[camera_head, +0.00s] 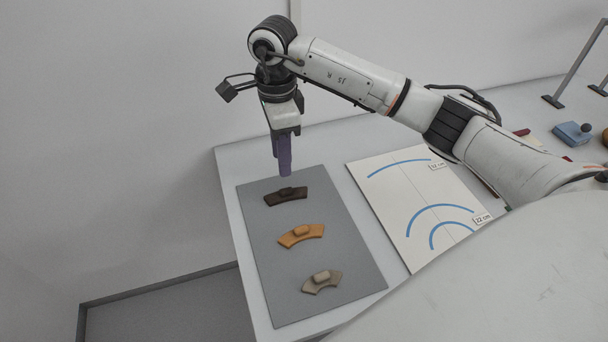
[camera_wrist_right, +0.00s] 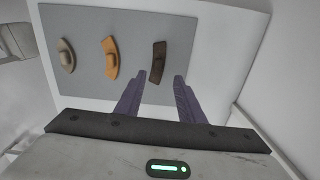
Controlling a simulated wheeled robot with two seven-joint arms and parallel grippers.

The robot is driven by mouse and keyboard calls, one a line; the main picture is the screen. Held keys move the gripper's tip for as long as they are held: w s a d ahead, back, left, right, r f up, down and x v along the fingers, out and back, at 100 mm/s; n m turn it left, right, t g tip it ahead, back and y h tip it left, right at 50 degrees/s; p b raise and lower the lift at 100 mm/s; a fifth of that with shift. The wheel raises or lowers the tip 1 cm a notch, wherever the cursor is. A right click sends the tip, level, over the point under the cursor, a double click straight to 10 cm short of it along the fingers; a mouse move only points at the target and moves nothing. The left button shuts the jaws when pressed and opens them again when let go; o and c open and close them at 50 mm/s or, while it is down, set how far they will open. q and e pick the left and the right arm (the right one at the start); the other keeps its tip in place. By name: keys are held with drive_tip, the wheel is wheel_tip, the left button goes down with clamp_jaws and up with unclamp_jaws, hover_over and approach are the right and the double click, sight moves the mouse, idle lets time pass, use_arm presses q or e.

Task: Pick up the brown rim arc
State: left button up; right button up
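The brown rim arc (camera_head: 286,197) is a dark curved sherd with a raised block on it. It lies at the far end of the grey mat (camera_head: 329,265). In the right wrist view the brown rim arc (camera_wrist_right: 158,58) lies ahead of the fingertips, roughly in line with the gap. My right gripper (camera_head: 285,172) is above the far edge of the mat, pointing down. In the wrist view its purple fingers (camera_wrist_right: 161,76) are apart with nothing between them. My left gripper is not in view.
An orange arc (camera_head: 301,236) and a grey-beige arc (camera_head: 322,282) lie nearer on the mat. A white board with blue curves (camera_head: 397,202) lies to the right. A blue block (camera_head: 572,134) stands farther right. The table's left edge is close to the mat.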

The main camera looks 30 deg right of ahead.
hover_over(286, 189)
wheel_tip(286, 189, down, 4)
drive_tip(key=shift+s+a+f, duration=0.1)
drive_tip(key=shift+s, duration=0.05)
drive_tip(key=shift+f+p, duration=0.5)
drive_tip(key=shift+f, duration=2.1)
clamp_jaws()
